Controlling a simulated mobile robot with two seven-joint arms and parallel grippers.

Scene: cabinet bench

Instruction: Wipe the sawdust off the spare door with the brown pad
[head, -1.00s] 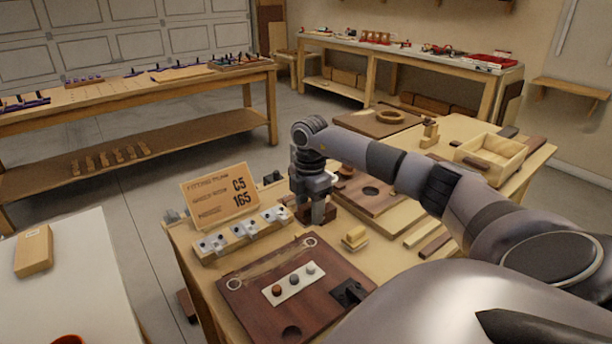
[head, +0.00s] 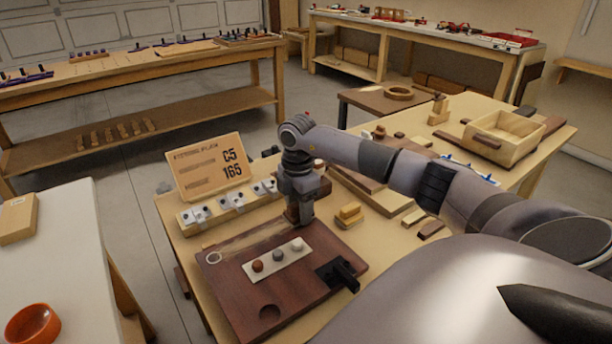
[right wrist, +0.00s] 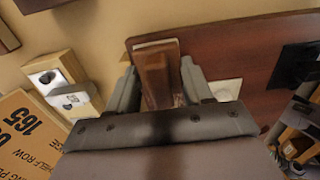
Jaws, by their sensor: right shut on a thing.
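The spare door (head: 225,277) is a dark reddish-brown panel lying flat on the bench. A pale streak of sawdust (head: 245,239) runs along its far edge, beside a pale ring at the left end. My right gripper (head: 300,217) is at the door's far right corner, pointing down. It is shut on the brown pad, which shows between the fingers in the right wrist view (right wrist: 156,78). The pad is over the door's edge; I cannot tell whether it presses on the surface. The gripper hides the streak's right end. My left gripper is not in view.
A pale strip with three knobs (head: 279,260) and a black fitting (head: 338,273) sit on the door. A rail of metal hinges (head: 229,204) and a label card (head: 208,168) stand behind.

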